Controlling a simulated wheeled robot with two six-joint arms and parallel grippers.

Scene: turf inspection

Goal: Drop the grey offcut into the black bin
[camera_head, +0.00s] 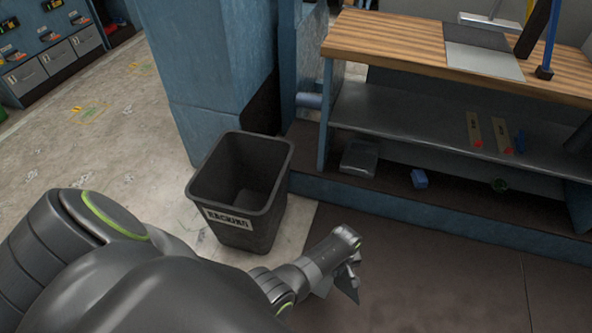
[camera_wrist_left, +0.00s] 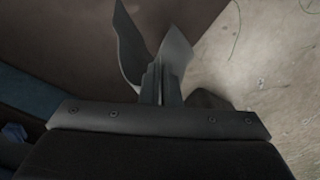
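The black bin (camera_head: 213,192) stands open on the floor left of the workbench, with a label on its front. A paler patch shows at its bottom; I cannot tell what it is. My left gripper (camera_head: 352,262) is right of the bin and nearer to me, outside its rim, over the dark floor. In the left wrist view its fingers (camera_wrist_left: 160,80) are close together on the grey offcut (camera_wrist_left: 177,52), a bent thin sheet that flares out to both sides beyond them. The offcut (camera_head: 347,284) also shows below the gripper in the head view. My right gripper is not in view.
A blue pillar (camera_head: 215,65) stands behind the bin. The wooden-topped workbench (camera_head: 390,42) is at right, with a low shelf holding metal strips; a blue block (camera_head: 419,179) lies beneath it. Pale floor (camera_head: 115,125) is clear at left.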

